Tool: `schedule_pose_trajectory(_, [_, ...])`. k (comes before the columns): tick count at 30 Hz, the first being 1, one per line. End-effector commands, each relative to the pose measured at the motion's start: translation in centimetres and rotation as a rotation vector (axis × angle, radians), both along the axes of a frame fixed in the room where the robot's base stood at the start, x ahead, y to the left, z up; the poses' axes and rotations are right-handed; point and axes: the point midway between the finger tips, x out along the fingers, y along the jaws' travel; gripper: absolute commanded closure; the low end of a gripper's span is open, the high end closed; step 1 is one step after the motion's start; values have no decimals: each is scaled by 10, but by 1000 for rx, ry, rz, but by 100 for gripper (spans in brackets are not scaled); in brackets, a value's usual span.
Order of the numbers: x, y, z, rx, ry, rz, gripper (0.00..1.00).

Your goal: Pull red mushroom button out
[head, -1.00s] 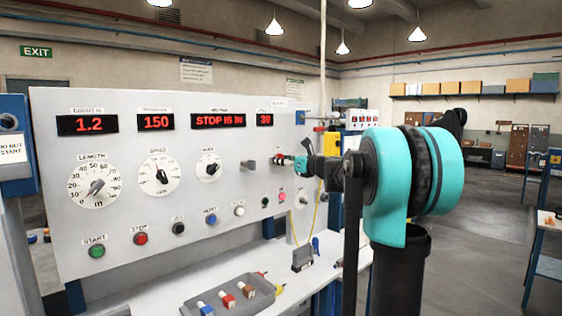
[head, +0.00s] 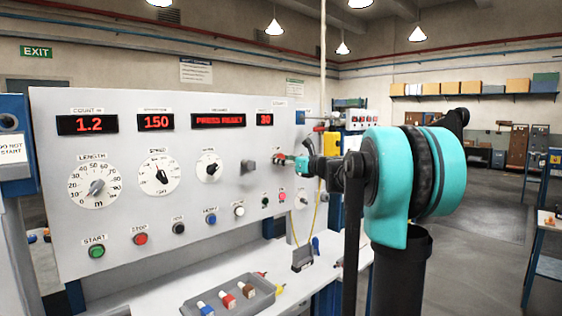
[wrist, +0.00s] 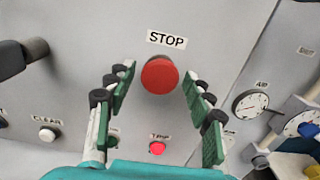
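The red mushroom button (wrist: 160,76) sits under a STOP label on the grey panel, in the upper middle of the wrist view. My gripper (head: 292,161) is at the right end of the panel in the head view. In the wrist view its two green-padded fingers stand apart on either side of the button, with a visible gap on each side. The gripper is open and holds nothing. In the head view the button (head: 280,160) is small and partly hidden by the fingers. The message display (head: 218,121) appears to read PRESS RESET.
A dark grey knob (wrist: 36,49) sticks out left of the button. A lit red lamp (wrist: 157,148) is below it, with a gauge (wrist: 252,104) to the right. A table with a grey tray (head: 232,299) stands below the panel.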

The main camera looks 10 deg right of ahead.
Motion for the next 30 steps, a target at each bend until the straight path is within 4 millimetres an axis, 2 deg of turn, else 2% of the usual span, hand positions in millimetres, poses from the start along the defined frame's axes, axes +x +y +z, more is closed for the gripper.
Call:
schedule_pose_trajectory(11, [-4, -3, 0, 0, 0, -1, 41])
schedule_pose_trajectory(24, [-51, -38, 0, 0, 0, -2, 41])
schedule_pose_trajectory(30, [-64, -47, 0, 0, 0, -1, 41])
